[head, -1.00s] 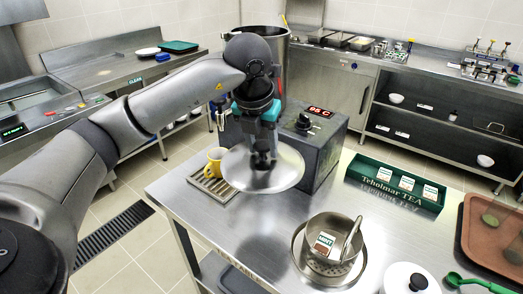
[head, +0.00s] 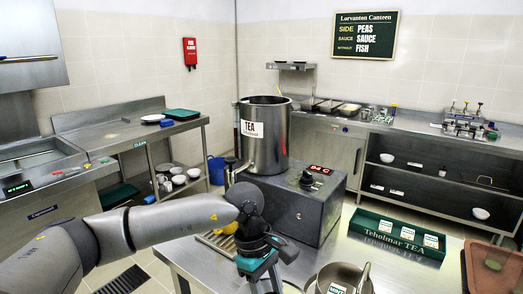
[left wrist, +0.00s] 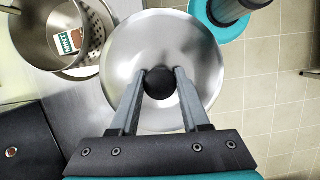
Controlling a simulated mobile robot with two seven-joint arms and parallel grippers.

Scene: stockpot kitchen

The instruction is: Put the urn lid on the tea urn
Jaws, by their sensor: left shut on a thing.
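The tea urn (head: 263,150) is a tall steel cylinder with a "TEA" label, upright on a dark heater box (head: 296,207). Its rim shows no lid on it. The urn lid (left wrist: 160,32) is a round steel disc with a black knob, seen from above in the left wrist view. My left gripper (left wrist: 160,84) is shut on that knob. In the head view my left wrist is in front of the heater box, below the urn's rim; the fingers and most or all of the lid are cut off by the bottom edge.
A green tea box (head: 398,238) lies right of the heater box on the steel table. A steel pot (head: 341,280) stands near the front, with a "MINT" packet (left wrist: 70,39) in it. A brown tray (head: 480,268) is at the right. A yellow mug is mostly hidden behind my arm.

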